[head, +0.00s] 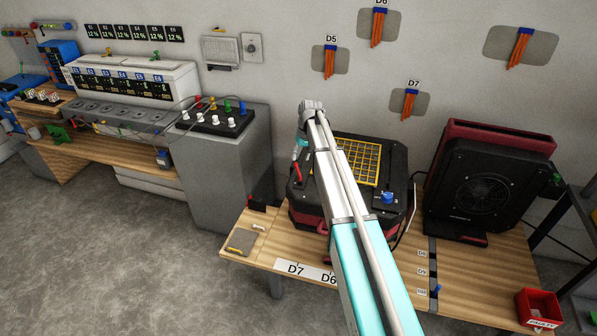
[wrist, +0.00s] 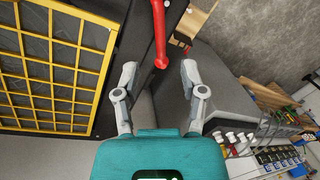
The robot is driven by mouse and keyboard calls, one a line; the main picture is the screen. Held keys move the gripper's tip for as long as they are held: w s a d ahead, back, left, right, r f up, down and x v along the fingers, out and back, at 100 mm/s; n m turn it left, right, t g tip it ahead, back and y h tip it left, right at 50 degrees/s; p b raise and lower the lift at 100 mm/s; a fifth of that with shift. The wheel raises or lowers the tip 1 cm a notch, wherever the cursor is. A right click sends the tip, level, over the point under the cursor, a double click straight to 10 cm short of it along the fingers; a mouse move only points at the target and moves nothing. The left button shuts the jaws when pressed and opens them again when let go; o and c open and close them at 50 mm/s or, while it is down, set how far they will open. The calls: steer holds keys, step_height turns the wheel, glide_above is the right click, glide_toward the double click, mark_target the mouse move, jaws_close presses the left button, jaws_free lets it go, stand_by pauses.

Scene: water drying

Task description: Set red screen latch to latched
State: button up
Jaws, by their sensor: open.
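The red screen latch (wrist: 160,35) shows in the wrist view as a red lever with a rounded end, beside the yellow screen. In the head view the red latch (head: 297,172) is on the left side of the black machine, partly hidden by my arm. The yellow grid screen (wrist: 108,55) fills the left of the wrist view; it also shows in the head view (head: 373,152). My gripper (wrist: 158,72) is open and empty. The latch's rounded end appears between and just beyond its fingertips; I cannot tell whether they touch.
The black machine (head: 395,150) stands on a wooden table. A large black fan unit (head: 483,185) is to its right and a grey cabinet (head: 215,170) to its left. A small red bin (head: 538,310) is at the table's front right. Floor at left is clear.

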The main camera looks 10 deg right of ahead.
mark_target(298, 171)
steer(key=shift+a+f+b, duration=0.25)
steer(key=shift+f+b, duration=0.9)
steer(key=shift+f, duration=0.1)
steer(key=shift+a+f+b, duration=0.2)
steer(key=shift+f+b, duration=0.9)
steer(key=shift+f, duration=0.15)
steer(key=shift+c, duration=0.2)
jaws_close()
